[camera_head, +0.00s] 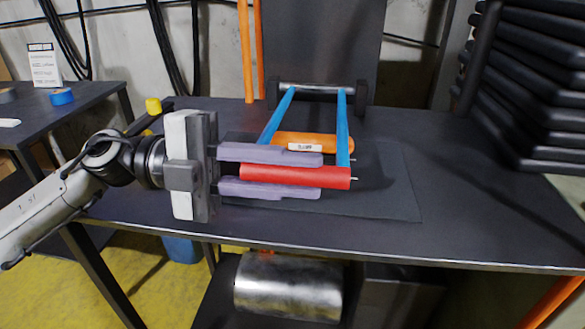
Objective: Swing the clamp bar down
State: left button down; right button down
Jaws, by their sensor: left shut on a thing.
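The clamp bar has two blue side arms (343,130) and a red crossbar (300,176) at their front end. The blue arms run back to a grey hinge rod (316,88) between two dark brackets. The bar leans toward the front of the bench. My left gripper (270,171) is shut on the red crossbar, with one purple finger on its far side and one on its near side. The fingers hide part of the bar's left end. An orange piece with a "CLAMP" label (305,147) lies behind the crossbar. My right gripper is not in view.
The dark workbench (470,222) carries a dark mat (390,203) under the clamp, with free room to the right. A stack of black shapes (535,100) stands at the right. A yellow object (153,106) is at the left rear. A metal cylinder (288,287) sits below the bench.

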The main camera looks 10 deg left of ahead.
aim_at(234, 169)
pick_arm(q)
jog(key=c, duration=1.6)
grip_release()
jog(key=shift+o, duration=0.2)
jog(key=shift+a, duration=0.1)
jog(key=a, duration=0.6)
jog(key=shift+w+a, duration=0.1)
jog(key=shift+a, duration=0.65)
